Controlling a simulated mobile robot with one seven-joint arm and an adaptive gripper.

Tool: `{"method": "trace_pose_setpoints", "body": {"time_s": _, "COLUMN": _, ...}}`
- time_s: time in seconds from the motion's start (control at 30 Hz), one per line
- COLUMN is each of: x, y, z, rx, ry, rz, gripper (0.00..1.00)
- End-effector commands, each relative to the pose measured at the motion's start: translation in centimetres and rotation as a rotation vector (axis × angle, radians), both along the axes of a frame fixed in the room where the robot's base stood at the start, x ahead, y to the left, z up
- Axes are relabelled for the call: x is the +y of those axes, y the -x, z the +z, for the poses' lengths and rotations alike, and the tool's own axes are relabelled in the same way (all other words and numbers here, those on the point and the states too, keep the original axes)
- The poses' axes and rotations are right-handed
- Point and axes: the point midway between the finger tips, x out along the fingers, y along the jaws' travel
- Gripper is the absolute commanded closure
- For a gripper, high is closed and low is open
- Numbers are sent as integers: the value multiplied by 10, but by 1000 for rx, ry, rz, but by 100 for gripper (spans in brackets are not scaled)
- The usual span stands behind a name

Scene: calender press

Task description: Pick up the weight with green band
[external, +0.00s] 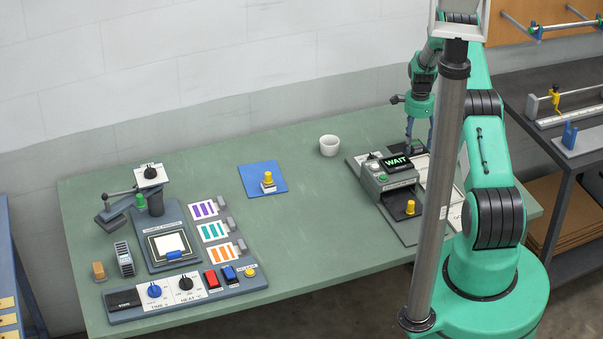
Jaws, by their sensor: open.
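My gripper (418,142) points down at the back right of the green table, with its blue-grey fingers apart. It is behind the machine with the WAIT display (396,162), over or close to a small dark item whose details I cannot make out. I cannot pick out a green band on any weight for sure. My pole and arm hide part of the area right of the gripper.
A white cup (329,146) stands left of the WAIT machine. A press station (167,238) with a lever, colour cards (213,231) and a knob panel (170,292) fills the left of the table (320,230). The table's centre front is clear. A dark shelf (565,90) stands at right.

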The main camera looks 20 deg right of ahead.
Motion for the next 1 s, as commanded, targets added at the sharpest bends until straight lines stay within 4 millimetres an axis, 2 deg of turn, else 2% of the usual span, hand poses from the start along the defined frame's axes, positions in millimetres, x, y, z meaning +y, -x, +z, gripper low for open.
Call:
{"method": "trace_pose_setpoints", "body": {"time_s": 0.37, "x": 0, "y": 0, "z": 0, "rx": 0, "ry": 0, "rz": 0, "gripper": 38}}
{"method": "trace_pose_setpoints", "body": {"time_s": 0.47, "x": 0, "y": 0, "z": 0, "rx": 0, "ry": 0, "rz": 0, "gripper": 53}}
{"method": "trace_pose_setpoints", "body": {"time_s": 0.7, "x": 0, "y": 0, "z": 0, "rx": 0, "ry": 0, "rz": 0, "gripper": 100}}
{"method": "trace_pose_setpoints", "body": {"time_s": 1.0, "x": 0, "y": -1, "z": 1, "rx": -1, "ry": 0, "rz": 0, "gripper": 100}}
